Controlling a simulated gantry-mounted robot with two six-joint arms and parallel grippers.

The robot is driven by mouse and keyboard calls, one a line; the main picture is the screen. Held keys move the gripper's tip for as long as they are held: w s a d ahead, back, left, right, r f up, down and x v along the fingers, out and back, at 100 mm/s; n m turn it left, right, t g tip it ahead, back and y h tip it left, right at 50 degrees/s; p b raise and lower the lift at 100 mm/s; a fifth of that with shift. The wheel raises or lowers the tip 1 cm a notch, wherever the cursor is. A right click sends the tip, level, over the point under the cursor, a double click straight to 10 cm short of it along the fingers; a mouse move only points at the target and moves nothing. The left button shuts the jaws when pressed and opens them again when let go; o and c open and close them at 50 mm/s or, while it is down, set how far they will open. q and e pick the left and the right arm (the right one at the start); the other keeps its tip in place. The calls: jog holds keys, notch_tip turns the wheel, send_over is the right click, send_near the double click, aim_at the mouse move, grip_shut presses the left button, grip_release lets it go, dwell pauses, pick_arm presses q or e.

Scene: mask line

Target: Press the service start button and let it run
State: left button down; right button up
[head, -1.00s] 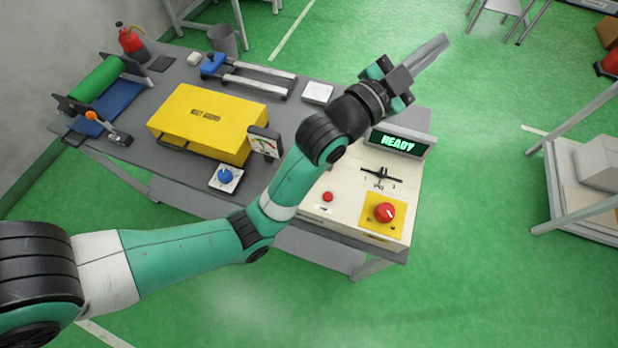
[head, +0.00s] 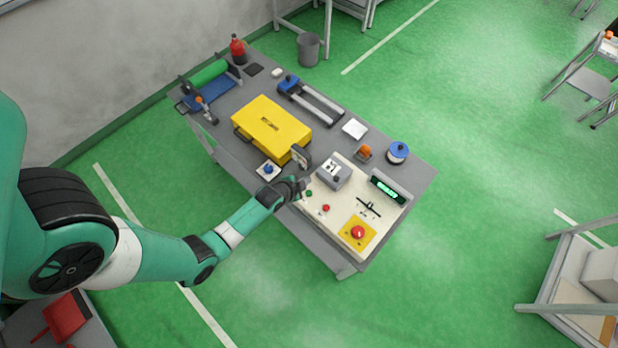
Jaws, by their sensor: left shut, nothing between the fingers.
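The white control panel (head: 335,220) lies on the front right part of the grey bench. A green button (head: 309,193) and a red button (head: 326,208) sit on its left side. A large red mushroom button (head: 358,232) sits on a yellow plate. The panel's display (head: 388,190) is lit green, too small to read here. My left gripper (head: 303,183) is shut and empty, at the panel's left edge, close to the green button. I cannot tell whether it touches anything. My right gripper is not in view.
A yellow guard box (head: 270,125) stands left of the panel, with a gauge (head: 301,157) and a blue knob (head: 268,169) near my gripper.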

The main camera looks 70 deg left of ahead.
aim_at(306, 194)
pick_arm(q)
jog(key=shift+a+r, duration=0.1)
jog(key=shift+r, duration=0.05)
notch_tip(306, 194, down, 9)
jog(key=b, duration=0.8)
jog(key=shift+r, duration=0.15)
jog(key=shift+b, duration=0.3)
dwell(1.4)
jog(key=shift+f+b, duration=0.3)
jog(key=shift+f, duration=0.1)
